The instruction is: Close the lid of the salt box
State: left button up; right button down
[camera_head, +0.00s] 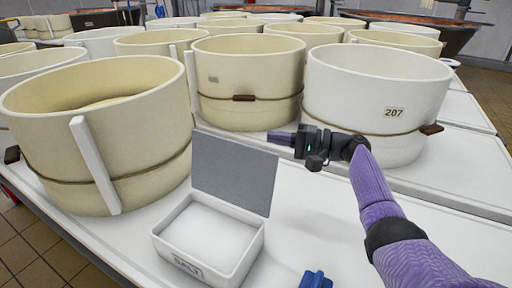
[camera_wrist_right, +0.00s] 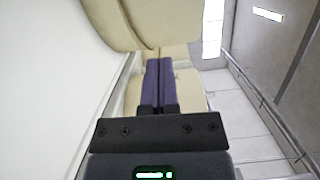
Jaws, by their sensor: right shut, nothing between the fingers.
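The white salt box (camera_head: 208,250), marked SALT, stands on the white table in the lower middle of the head view. White salt shows inside it. Its grey lid (camera_head: 234,172) is open and stands about upright along the box's back edge. My right gripper (camera_head: 271,138) is just behind and to the right of the lid's top in the head view, with its purple fingers pointing left. The fingers (camera_wrist_right: 158,78) are together and empty in the right wrist view. I cannot tell whether they touch the lid. My left gripper is out of view.
A cream vat (camera_head: 100,130) stands left of the box. Another cream vat (camera_head: 245,85) and a white vat marked 207 (camera_head: 375,105) stand behind my right gripper. A blue object (camera_head: 315,280) lies at the bottom edge.

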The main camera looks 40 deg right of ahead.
aim_at(235, 169)
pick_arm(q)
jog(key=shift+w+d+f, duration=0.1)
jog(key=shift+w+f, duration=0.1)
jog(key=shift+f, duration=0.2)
pick_arm(e)
jog(key=a, duration=0.5)
jog(key=shift+w+a+r, duration=0.1)
jog(key=shift+w, duration=0.25)
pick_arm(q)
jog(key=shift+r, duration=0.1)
pick_arm(e)
jog(key=shift+r, duration=0.1)
